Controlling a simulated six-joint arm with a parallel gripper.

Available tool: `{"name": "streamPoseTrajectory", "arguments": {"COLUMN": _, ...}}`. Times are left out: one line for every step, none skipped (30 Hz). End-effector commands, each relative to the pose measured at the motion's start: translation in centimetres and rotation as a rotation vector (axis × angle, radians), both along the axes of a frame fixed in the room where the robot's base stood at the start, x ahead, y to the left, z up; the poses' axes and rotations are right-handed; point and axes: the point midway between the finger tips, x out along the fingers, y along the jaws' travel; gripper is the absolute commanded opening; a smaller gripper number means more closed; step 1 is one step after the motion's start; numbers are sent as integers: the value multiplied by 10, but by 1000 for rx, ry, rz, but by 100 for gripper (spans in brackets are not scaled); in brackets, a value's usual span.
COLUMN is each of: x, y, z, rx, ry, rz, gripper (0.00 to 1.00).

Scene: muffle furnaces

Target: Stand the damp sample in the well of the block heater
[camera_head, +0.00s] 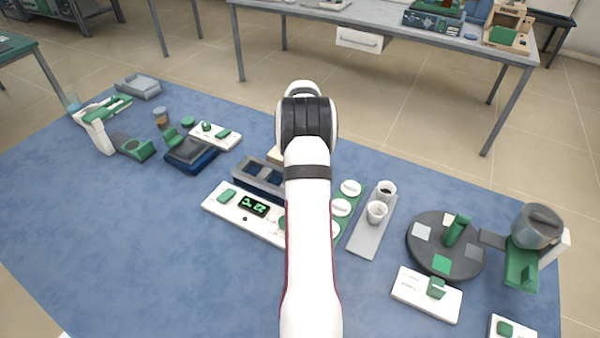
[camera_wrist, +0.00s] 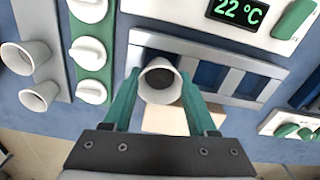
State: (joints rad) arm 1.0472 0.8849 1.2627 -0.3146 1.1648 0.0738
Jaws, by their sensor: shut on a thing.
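My gripper (camera_wrist: 160,80) is shut on a white cup (camera_wrist: 149,98) with dark contents, seen from above between its two green fingers; I take it as the damp sample. The block heater has a grey block with blue wells (camera_wrist: 211,75) and a white front panel (camera_wrist: 180,10) reading 22 °C. In the wrist view the cup overlaps the block's left end and hides most of the well there. I cannot tell how high it is above it. In the head view the block (camera_head: 262,178) shows left of my arm, which hides the gripper and cup.
A grey tray (camera_head: 368,240) with two white cups (camera_head: 377,213) stands right of the heater. Between them is a green strip with white knobbed pieces (camera_head: 341,207). A dark round turntable (camera_head: 425,252) is farther right. A beige block (camera_wrist: 170,122) lies behind the heater.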

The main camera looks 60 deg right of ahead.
Motion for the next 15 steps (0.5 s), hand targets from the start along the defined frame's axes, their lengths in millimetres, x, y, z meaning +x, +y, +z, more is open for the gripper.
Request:
{"name": "streamPoseTrajectory", "arguments": {"x": 0, "y": 0, "z": -1, "rx": 0, "ry": 0, "rz": 0, "gripper": 3}}
{"name": "streamPoseTrajectory", "arguments": {"x": 0, "y": 0, "z": -2, "rx": 0, "ry": 0, "rz": 0, "gripper": 3}}
{"name": "streamPoseTrajectory", "arguments": {"x": 0, "y": 0, "z": -4, "rx": 0, "ry": 0, "rz": 0, "gripper": 3}}
{"name": "streamPoseTrajectory", "arguments": {"x": 0, "y": 0, "z": -4, "rx": 0, "ry": 0, "rz": 0, "gripper": 3}}
{"name": "streamPoseTrajectory", "arguments": {"x": 0, "y": 0, "z": -5, "rx": 0, "ry": 0, "rz": 0, "gripper": 3}}
{"name": "streamPoseTrajectory", "arguments": {"x": 0, "y": 0, "z": -7, "rx": 0, "ry": 0, "rz": 0, "gripper": 3}}
{"name": "streamPoseTrajectory", "arguments": {"x": 0, "y": 0, "z": -7, "rx": 1, "ry": 0, "rz": 0, "gripper": 3}}
{"name": "streamPoseTrajectory", "arguments": {"x": 0, "y": 0, "z": -8, "rx": 1, "ry": 0, "rz": 0, "gripper": 3}}
{"name": "streamPoseTrajectory", "arguments": {"x": 0, "y": 0, "z": -10, "rx": 1, "ry": 0, "rz": 0, "gripper": 3}}
{"name": "streamPoseTrajectory", "arguments": {"x": 0, "y": 0, "z": -11, "rx": 1, "ry": 0, "rz": 0, "gripper": 3}}
{"name": "streamPoseTrajectory", "arguments": {"x": 0, "y": 0, "z": -12, "rx": 1, "ry": 0, "rz": 0, "gripper": 3}}
{"name": "streamPoseTrajectory", "arguments": {"x": 0, "y": 0, "z": -13, "rx": 1, "ry": 0, "rz": 0, "gripper": 3}}
{"name": "streamPoseTrajectory", "arguments": {"x": 0, "y": 0, "z": -14, "rx": 1, "ry": 0, "rz": 0, "gripper": 3}}
{"name": "streamPoseTrajectory", "arguments": {"x": 0, "y": 0, "z": -15, "rx": 1, "ry": 0, "rz": 0, "gripper": 3}}
{"name": "streamPoseTrajectory", "arguments": {"x": 0, "y": 0, "z": -16, "rx": 1, "ry": 0, "rz": 0, "gripper": 3}}
